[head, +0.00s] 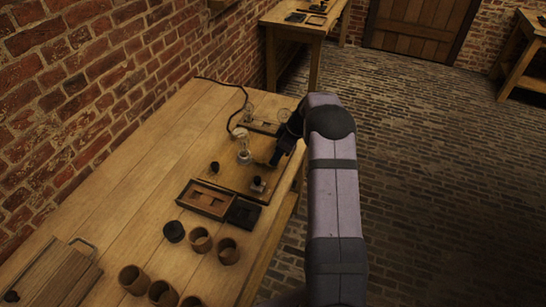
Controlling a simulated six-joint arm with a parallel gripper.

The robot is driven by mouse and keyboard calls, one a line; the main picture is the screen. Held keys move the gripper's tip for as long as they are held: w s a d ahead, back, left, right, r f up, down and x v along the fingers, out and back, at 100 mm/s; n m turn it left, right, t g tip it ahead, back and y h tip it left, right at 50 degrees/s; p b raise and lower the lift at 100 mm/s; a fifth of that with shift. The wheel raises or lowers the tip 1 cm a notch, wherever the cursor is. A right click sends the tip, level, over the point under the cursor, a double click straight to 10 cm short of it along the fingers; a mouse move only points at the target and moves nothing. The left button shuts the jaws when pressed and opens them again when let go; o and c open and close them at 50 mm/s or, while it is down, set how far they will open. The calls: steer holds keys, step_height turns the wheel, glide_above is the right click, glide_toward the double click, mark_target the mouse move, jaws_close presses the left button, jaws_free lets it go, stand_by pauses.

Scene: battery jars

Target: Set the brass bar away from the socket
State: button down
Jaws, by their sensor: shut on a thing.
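My gripper (275,163) points down over the right part of the wooden board (226,178) on the bench. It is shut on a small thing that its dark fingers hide. I cannot make out the brass bar for sure at this size. A small dark-topped fitting with a pale base (258,185) stands on the board, just below and left of the gripper in the picture. A small dark knob (214,167) stands on the board's left part. Which part is the socket I cannot tell.
A glass bulb (243,145) stands close left of my gripper, with more glass behind it and a black cable (240,97). A compartmented wooden tray (205,198), a black block (243,213) and several brown jars (200,239) are nearer. The bench's left middle (140,190) is clear.

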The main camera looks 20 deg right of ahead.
steer(key=shift+s+d, duration=0.3)
steer(key=c, duration=1.6)
jaws_free()
steer(key=shift+s+d, duration=0.1)
steer(key=shift+r, duration=0.15)
steer(key=shift+b+v, duration=1.35)
steer(key=shift+v, duration=2.25)
